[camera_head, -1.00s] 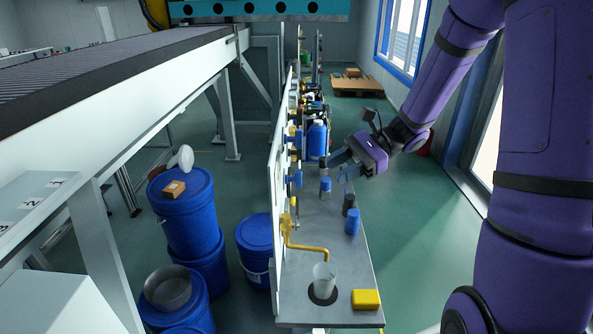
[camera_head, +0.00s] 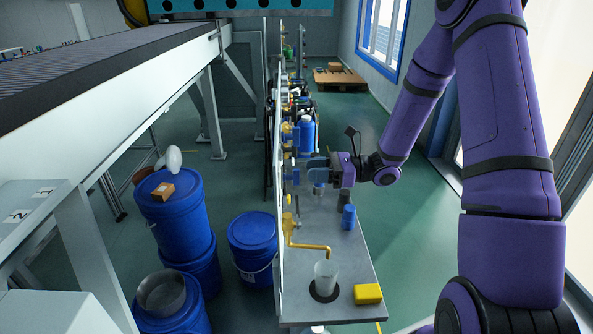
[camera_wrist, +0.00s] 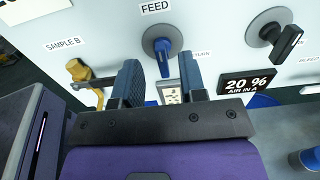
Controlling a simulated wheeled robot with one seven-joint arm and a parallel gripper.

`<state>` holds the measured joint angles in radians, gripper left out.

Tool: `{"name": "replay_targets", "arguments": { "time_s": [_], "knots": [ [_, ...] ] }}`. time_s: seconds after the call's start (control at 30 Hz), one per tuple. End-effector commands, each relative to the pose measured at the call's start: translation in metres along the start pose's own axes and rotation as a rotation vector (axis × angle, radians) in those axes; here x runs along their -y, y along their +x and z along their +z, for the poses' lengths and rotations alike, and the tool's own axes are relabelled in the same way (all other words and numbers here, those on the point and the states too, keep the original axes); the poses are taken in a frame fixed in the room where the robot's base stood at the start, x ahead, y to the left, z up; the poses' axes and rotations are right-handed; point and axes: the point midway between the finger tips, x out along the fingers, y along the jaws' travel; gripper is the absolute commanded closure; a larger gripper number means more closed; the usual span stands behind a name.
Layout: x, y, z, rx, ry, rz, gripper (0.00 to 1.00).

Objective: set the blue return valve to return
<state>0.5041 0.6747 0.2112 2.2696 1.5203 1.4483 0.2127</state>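In the wrist view the blue return valve (camera_wrist: 163,48) is a blue handle on a round grey hub on the white panel. A FEED label is above it and a partly hidden RETURN label is to its right. The handle points down in the picture, away from FEED. My gripper (camera_wrist: 159,72) is open, with one finger left and one right of the handle. I see a gap on both sides; whether a finger touches it I cannot tell. In the head view my gripper (camera_head: 303,168) is close to the panel's face, and the valve there is mostly hidden.
A yellow SAMPLE B valve (camera_wrist: 84,74) is left of my fingers. A black handle (camera_wrist: 284,43) and a 20 % display (camera_wrist: 247,84) are to the right. On the bench are a blue cylinder (camera_head: 349,217), a clear cup (camera_head: 326,274) and a yellow block (camera_head: 368,294).

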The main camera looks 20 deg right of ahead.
Motion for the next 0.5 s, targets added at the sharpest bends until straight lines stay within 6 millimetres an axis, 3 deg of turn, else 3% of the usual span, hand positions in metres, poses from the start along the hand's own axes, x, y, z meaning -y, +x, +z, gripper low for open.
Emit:
{"name": "replay_targets", "arguments": {
  "time_s": [0.2, 0.5],
  "knots": [
    [0.0, 0.033, 0.0, 0.0, 0.0, 0.002, 0.62],
    [0.0, 0.049, 0.0, -0.001, 0.001, 0.0, 0.62]
  ]
}}
